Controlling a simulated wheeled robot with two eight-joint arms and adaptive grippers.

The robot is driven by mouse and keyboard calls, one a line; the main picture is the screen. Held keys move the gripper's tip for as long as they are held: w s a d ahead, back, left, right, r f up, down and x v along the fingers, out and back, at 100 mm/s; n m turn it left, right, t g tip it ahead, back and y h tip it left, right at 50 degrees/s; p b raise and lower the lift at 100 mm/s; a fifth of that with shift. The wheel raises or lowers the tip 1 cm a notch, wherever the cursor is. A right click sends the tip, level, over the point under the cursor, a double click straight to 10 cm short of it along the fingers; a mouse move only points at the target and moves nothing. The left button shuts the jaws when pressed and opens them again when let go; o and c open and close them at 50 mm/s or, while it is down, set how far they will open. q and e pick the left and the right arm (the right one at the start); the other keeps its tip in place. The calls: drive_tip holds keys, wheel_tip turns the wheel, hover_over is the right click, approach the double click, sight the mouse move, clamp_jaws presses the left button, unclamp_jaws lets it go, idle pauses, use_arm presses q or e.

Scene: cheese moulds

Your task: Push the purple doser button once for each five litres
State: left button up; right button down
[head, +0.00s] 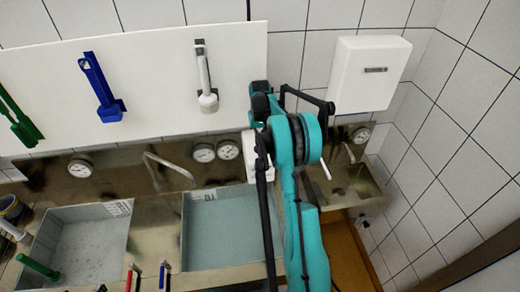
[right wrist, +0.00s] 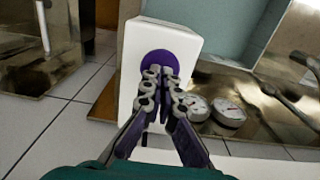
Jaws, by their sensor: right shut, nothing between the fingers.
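The doser is a white box (right wrist: 131,75) with a round purple button (right wrist: 158,56) on its face, in the right wrist view. My right gripper (right wrist: 160,72) is shut and empty, its fingertips in front of the button and covering its lower part. I cannot tell whether they touch it. In the head view my teal right arm hides most of the doser; a white edge of it (head: 249,151) shows beside the arm. The button and the right fingertips are hidden there. My left gripper is not in view.
Two sinks, a left one (head: 40,252) and a middle one (head: 187,222), lie in the steel counter. Several round dials stand along the wall. A white dispenser (head: 362,75) hangs at upper right. Blue (head: 103,88), green and white tools hang on the white board (head: 150,62).

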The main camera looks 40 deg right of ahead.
drive_tip(key=shift+f+b, duration=1.3)
drive_tip(key=shift+f, duration=0.3)
drive_tip(key=shift+r, duration=0.1)
drive_tip(key=shift+r+p, duration=1.6)
drive_tip(key=shift+r, duration=1.9)
drive_tip(key=shift+f+b, duration=1.4)
drive_tip(key=shift+f, duration=0.1)
